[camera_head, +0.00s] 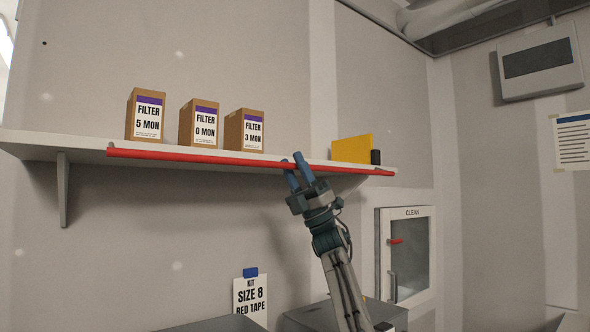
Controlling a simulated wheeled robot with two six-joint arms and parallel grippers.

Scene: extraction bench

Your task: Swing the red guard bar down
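The red guard bar (215,159) runs nearly level along the front edge of the white wall shelf (60,147), from left of the boxes to the shelf's right end. My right gripper (297,163) reaches up from below to the bar, right of its middle. Its two blue fingers are a little apart and overlap the bar in the picture. One fingertip shows above the bar, the other about level with it. I cannot tell whether they are closed on it. My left gripper is not in view.
Filter boxes marked 5 MON (147,117), 0 MON (205,125) and 3 MON (252,131) stand on the shelf. A yellow item (352,149) and a small black object (375,157) are at its right end. A cabinet marked CLEAN (408,255) is below right.

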